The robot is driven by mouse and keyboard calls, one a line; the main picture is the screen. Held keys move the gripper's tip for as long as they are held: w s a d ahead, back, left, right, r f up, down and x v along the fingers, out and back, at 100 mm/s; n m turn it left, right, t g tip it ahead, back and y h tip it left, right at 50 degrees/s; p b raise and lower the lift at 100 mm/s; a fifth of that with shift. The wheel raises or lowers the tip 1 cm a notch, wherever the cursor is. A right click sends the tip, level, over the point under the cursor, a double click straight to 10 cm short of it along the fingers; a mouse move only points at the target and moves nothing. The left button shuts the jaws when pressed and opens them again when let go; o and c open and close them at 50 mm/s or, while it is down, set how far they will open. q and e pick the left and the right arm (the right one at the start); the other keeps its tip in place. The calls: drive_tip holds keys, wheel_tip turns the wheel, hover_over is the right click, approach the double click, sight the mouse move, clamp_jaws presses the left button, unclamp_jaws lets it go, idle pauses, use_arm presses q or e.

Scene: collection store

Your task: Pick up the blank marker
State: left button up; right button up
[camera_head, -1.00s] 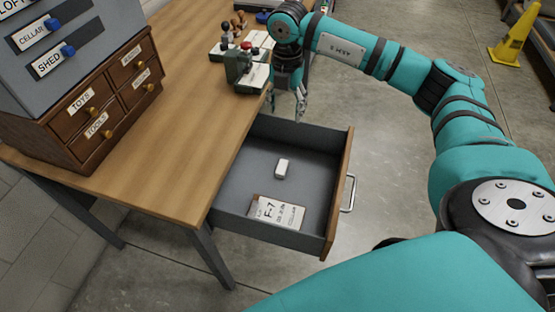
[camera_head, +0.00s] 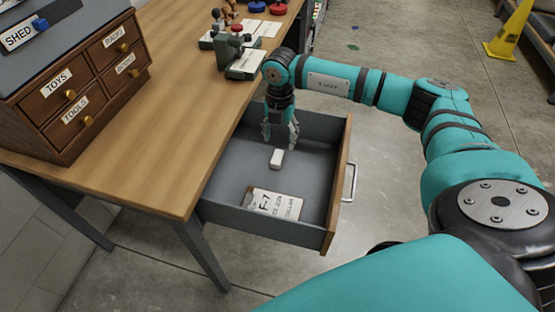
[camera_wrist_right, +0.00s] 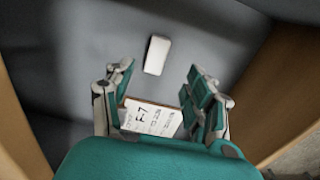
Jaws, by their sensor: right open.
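The blank marker (camera_head: 277,158) is a small white block lying on the grey floor of the open drawer (camera_head: 310,185). In the right wrist view the marker (camera_wrist_right: 157,54) lies beyond my fingertips, between their lines and a little towards the left finger. My right gripper (camera_head: 281,140) hangs over the back part of the drawer, just behind the marker in the head view. It is open and empty, and its fingers (camera_wrist_right: 160,95) show apart in the wrist view. I cannot tell its exact height above the marker. My left gripper is not in view.
A card marked F-7 (camera_head: 276,204) lies in the drawer's near part. Drawer walls and the wooden front (camera_head: 338,190) surround the gripper. The wooden table (camera_head: 150,150) holds a small drawer cabinet (camera_head: 85,95) and a green stamping device (camera_head: 238,55).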

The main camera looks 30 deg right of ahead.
sight(277, 156)
wheel_tip(277, 156, down, 3)
drive_tip(key=shift+r, duration=0.15)
drive_tip(key=shift+a+f, duration=0.1)
drive_tip(key=shift+f, duration=0.4)
drive_tip(key=f+b, duration=0.1)
drive_tip(key=f, duration=0.3)
drive_tip(key=shift+a+f, duration=0.1)
drive_tip(key=shift+a, duration=0.1)
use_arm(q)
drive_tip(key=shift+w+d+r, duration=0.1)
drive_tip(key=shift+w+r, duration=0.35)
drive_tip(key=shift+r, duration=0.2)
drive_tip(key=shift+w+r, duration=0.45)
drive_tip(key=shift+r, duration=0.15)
use_arm(e)
drive_tip(key=c, duration=1.1)
